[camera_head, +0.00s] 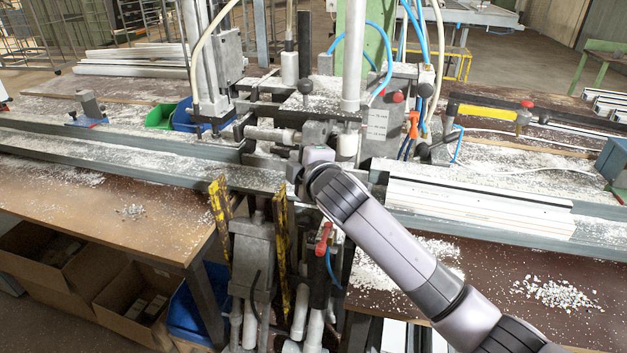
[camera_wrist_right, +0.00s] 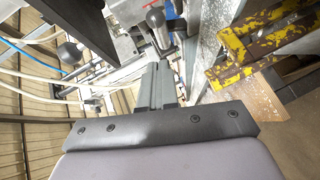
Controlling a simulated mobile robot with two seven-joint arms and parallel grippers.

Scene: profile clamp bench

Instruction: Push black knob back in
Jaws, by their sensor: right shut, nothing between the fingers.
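My right arm reaches in from the lower right of the head view, and its gripper (camera_head: 301,171) is at the middle of the clamp machine. In the right wrist view the fingers (camera_wrist_right: 157,72) are together, with nothing between them. A second dark knob (camera_wrist_right: 68,52) is at the left of that view. In the head view a small black knob (camera_head: 305,86) stands on top of the machine. My left gripper is not in view.
Yellow-black striped guards (camera_head: 220,225) stand below the gripper, and also show close by in the right wrist view (camera_wrist_right: 255,40). A red-handled lever (camera_head: 324,237) is near the forearm. White profiles (camera_head: 480,207) lie at right. Hoses and a vertical column crowd the machine's back.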

